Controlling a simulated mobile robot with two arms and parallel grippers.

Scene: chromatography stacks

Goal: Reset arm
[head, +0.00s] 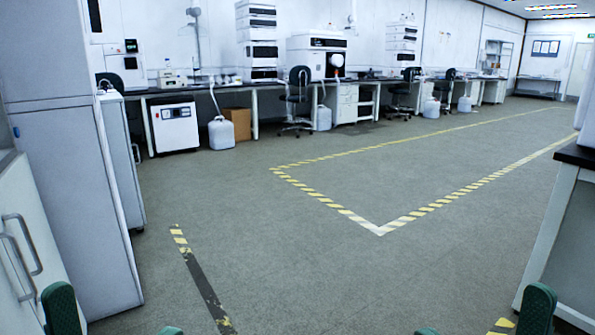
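Only the head view is given. My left gripper (115,308) shows at the bottom left edge as two dark green fingertips set wide apart, with nothing between them. My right gripper (481,308) shows at the bottom right edge in the same way, its two green fingertips apart and empty. The outer finger of each stands higher in the picture than the inner one. The rest of both grippers and both arms is below the frame. Neither gripper is seen touching anything.
A tall grey cabinet (65,190) and a white unit with handles (25,250) stand close on the left. A bench (560,215) stands at the right. The floor (270,250) ahead is clear, marked with yellow-striped tape (330,203). Instrument benches and chairs (297,95) line the back wall.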

